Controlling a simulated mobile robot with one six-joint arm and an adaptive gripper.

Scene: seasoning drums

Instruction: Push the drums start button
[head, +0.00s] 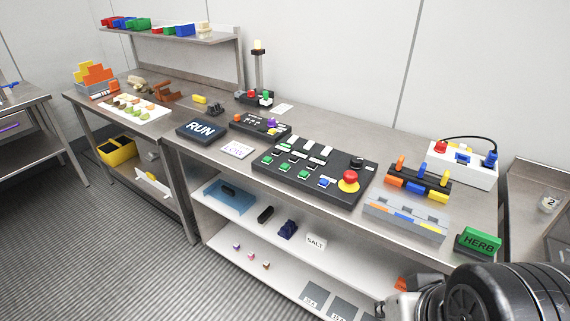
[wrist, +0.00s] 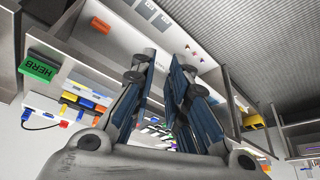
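The black control panel (head: 315,172) lies on the long bench in the head view. It carries rows of green and white buttons, blue buttons, a black knob and a large red mushroom button (head: 348,180) on a yellow base. Behind it, a small black box (head: 254,98) has a red and a green button (head: 266,96) beside a stack light. I cannot read which button is the drums start. My gripper (wrist: 163,62) is in the wrist view, its two blue-padded fingers apart with nothing between them. It is away from all the buttons.
A RUN sign (head: 200,130), a smaller panel (head: 260,124) and a white card (head: 237,150) lie left of the control panel. Colored switch blocks (head: 417,182) and a green HERB block (head: 480,240) stand to the right. My arm fills the lower right corner.

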